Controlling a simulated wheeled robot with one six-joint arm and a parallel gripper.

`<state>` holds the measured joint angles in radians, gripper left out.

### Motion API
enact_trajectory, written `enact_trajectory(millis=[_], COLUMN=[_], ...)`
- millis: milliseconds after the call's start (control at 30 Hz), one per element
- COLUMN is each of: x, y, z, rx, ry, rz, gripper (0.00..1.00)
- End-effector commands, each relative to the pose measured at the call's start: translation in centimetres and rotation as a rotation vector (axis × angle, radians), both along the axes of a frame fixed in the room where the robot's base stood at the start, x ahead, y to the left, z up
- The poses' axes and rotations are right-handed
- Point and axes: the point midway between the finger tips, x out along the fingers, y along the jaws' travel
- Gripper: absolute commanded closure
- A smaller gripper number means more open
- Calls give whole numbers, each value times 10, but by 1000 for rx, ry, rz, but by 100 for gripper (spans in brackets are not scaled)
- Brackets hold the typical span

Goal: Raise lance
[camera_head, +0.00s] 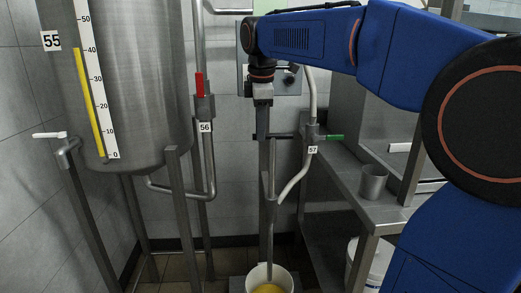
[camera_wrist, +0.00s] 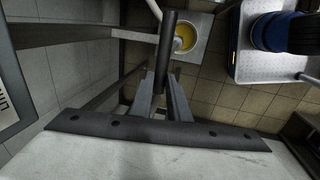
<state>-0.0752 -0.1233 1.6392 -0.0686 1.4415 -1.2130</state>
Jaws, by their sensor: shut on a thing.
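The lance (camera_head: 270,215) is a thin grey upright pipe with a dark crossbar at its top. A pale hose joins it from valve 57 (camera_head: 312,132), which has a green handle. Its lower end reaches into a white bucket (camera_head: 289,277) of yellow liquid; how deep I cannot tell. My gripper (camera_head: 262,136) points down and is shut on the dark crossbar. In the wrist view, the crossbar (camera_wrist: 169,38) runs out between my fingertips (camera_wrist: 163,85), hiding most of the pipe. The bucket shows there too (camera_wrist: 186,38).
Tank 55 (camera_head: 140,90) stands on legs at left with a yellow level gauge (camera_head: 88,100). Valve 56 (camera_head: 204,108) has a red upright handle. A steel bench (camera_head: 345,185) with a metal cup (camera_head: 373,183) is at right. Another white bucket (camera_head: 378,262) sits below it.

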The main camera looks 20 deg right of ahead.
Motion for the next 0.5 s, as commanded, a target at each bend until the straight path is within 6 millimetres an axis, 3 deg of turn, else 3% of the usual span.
enact_trajectory(millis=[200, 500], x=[0, 0], y=[0, 0], z=[28, 36], rx=[0, 0], ry=[-2, -5], rz=[0, 0], gripper=[100, 100])
